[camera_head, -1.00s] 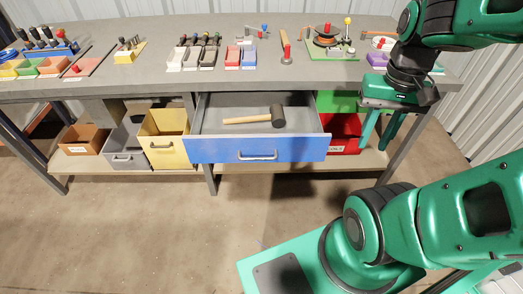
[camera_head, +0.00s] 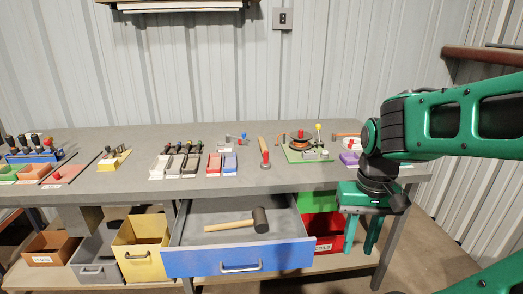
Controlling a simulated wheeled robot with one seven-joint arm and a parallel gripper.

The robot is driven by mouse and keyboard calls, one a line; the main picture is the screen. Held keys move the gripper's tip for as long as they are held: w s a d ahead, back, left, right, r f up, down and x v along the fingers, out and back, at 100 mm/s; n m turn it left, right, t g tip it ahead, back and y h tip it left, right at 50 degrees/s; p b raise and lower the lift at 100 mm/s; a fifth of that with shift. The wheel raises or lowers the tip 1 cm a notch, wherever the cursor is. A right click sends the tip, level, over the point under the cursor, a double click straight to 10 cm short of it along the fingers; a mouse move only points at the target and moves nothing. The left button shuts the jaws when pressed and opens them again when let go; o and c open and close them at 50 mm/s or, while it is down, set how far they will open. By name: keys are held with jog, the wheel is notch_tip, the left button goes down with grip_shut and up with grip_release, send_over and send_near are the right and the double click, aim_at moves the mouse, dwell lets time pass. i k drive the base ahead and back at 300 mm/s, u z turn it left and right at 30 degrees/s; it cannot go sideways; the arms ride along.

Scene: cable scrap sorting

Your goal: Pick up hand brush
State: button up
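I cannot make out a hand brush for certain. A wooden-handled tool (camera_head: 264,150) lies on the workbench (camera_head: 140,188), left of the cable reel board; its kind is too small to tell. My gripper (camera_head: 360,246) hangs at the bench's right front, fingers pointing down and apart, with nothing seen between them. It is right of the open blue drawer (camera_head: 240,262), in front of the red bin. A mallet (camera_head: 238,222) with a dark head and wooden handle lies in the drawer.
Several tools and small trays line the benchtop, including a green board (camera_head: 305,154) with a reel. A yellow bin (camera_head: 140,248), a grey bin (camera_head: 97,262) and a red bin (camera_head: 322,230) stand below. The open drawer juts out in front.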

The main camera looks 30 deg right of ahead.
aim_at(263, 146)
jog(key=k, duration=1.05)
jog(key=z, duration=0.5)
jog(key=i, duration=1.85)
jog(key=u, duration=0.6)
